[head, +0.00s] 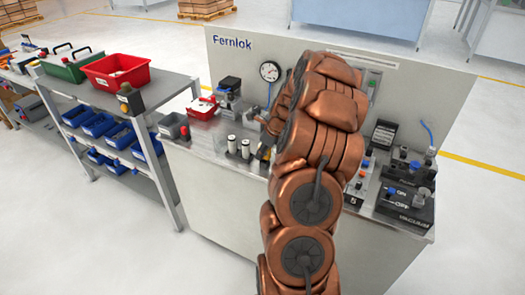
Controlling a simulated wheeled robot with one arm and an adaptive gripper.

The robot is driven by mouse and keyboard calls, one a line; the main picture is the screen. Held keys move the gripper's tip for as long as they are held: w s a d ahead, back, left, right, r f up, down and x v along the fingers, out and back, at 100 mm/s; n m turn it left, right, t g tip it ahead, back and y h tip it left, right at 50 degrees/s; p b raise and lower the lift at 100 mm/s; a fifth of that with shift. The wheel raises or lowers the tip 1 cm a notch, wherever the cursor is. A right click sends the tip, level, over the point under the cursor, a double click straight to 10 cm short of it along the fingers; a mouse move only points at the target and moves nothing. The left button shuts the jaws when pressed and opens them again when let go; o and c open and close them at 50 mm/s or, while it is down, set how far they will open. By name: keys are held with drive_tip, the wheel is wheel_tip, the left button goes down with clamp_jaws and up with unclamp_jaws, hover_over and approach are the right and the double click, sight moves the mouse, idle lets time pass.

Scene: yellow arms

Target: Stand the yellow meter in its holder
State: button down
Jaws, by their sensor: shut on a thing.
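My gripper (265,128) shows only in part over the bench, left of my copper arm, which hides much of it. It is shut on a small dark thing with yellow edges, which looks like the yellow meter (264,151). The meter is tilted and partly behind my arm. It is low over the worktop, just right of two black-and-white cylinders; I cannot tell whether it touches anything. I cannot make out its holder for certain; part of the worktop is hidden behind my arm.
The bench (212,160) has a tall back panel with a gauge (270,71). A red case (203,108) and the two cylinders (238,147) stand left. Switch boxes (405,203) crowd the right. A shelf unit (165,88) with bins stands left of the bench.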

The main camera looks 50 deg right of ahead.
drive_tip(key=shift+f, duration=0.6)
idle(0.3)
drive_tip(key=c, duration=0.9)
unclamp_jaws()
drive_tip(key=shift+r, duration=0.1)
wheel_tip(320, 180, up, 9)
drive_tip(key=p, duration=0.4)
drive_tip(key=shift+p, duration=0.4)
